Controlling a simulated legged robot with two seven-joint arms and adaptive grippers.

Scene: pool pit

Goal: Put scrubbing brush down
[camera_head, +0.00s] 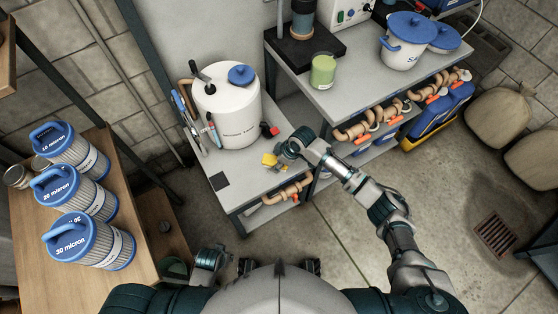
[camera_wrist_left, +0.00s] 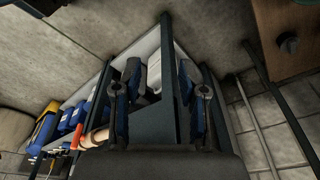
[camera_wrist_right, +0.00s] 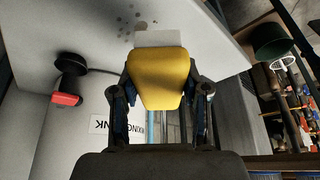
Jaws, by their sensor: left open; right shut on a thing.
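The scrubbing brush is the yellow piece (camera_head: 269,160) at the near end of the low grey bench (camera_head: 236,196) in the head view. In the right wrist view the yellow brush (camera_wrist_right: 158,78) sits between the fingers. My right gripper (camera_head: 282,157) is shut on it, over the bench top; whether the brush touches the surface I cannot tell. My left gripper (camera_wrist_left: 161,92) is open and empty in the left wrist view, away from the bench top.
A white tank (camera_head: 228,112) with a blue cap stands behind the brush. A red-and-black fitting (camera_head: 269,130) lies beside it. A higher table (camera_head: 340,97) with a green jar (camera_head: 323,70) adjoins on the right. Blue filter cartridges (camera_head: 84,193) stand on a wooden table at left.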

